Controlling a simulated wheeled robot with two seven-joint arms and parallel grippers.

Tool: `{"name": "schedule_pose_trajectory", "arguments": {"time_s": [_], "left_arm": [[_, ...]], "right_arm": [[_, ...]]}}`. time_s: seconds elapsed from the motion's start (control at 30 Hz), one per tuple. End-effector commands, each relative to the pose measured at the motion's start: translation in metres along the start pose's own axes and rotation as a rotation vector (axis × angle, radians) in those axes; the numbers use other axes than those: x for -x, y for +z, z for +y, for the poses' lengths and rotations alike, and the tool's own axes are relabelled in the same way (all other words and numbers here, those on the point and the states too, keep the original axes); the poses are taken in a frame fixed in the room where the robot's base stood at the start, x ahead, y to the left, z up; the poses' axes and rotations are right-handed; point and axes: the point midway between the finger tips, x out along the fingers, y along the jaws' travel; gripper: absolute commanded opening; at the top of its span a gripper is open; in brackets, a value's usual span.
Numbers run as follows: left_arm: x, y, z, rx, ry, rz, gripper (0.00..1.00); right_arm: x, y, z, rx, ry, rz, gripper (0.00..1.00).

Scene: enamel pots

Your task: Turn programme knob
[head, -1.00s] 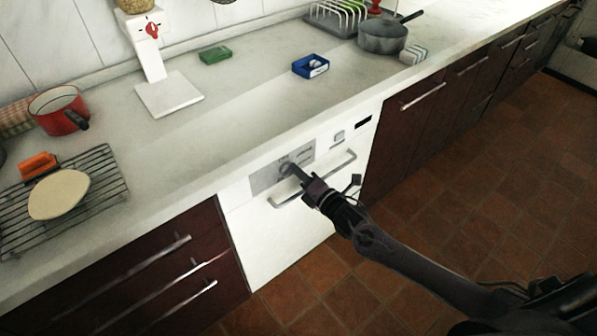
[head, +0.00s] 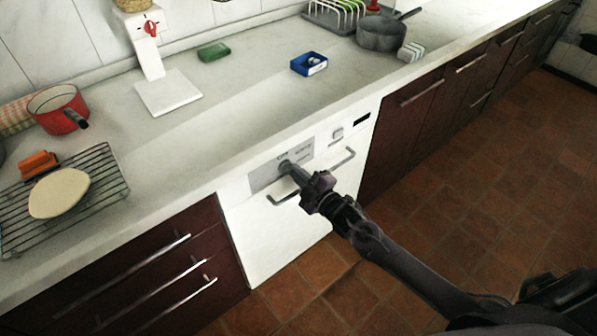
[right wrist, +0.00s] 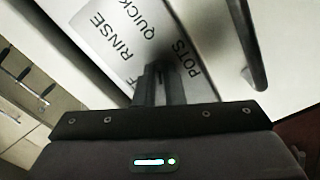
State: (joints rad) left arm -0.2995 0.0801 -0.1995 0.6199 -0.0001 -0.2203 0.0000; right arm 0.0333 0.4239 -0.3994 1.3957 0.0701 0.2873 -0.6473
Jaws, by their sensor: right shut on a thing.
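The white dishwasher front (head: 285,235) has a grey programme panel (head: 263,178) at its upper left; the programme knob is on it. In the right wrist view the panel (right wrist: 122,22) shows the words RINSE, QUICK and POTS, with another label partly cut off. My right gripper (head: 287,166) reaches the panel from the front and is shut on the knob. Its fingers (right wrist: 160,84) hide most of the knob, so I cannot tell which word it points to. My left gripper is not in view.
The dishwasher's bar handle (head: 338,163) runs just below and beside my gripper. Brown drawers (head: 150,285) with bar handles flank the dishwasher. A blue box (head: 309,64), red pot (head: 58,108) and wire rack (head: 100,165) stand on the counter. The tiled floor in front is clear.

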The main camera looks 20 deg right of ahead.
Motion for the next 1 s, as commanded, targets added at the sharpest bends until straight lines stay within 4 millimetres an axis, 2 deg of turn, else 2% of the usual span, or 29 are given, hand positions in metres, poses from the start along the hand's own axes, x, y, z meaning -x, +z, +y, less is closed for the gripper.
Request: {"name": "schedule_pose_trajectory", "arguments": {"time_s": [0.7, 1.0], "left_arm": [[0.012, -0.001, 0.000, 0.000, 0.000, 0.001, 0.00], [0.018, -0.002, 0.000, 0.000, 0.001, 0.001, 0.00]], "right_arm": [[0.000, -0.004, -0.010, -0.679, 0.000, -0.003, 0.00], [0.001, -0.006, -0.013, -0.914, -0.001, -0.004, 0.00]]}}
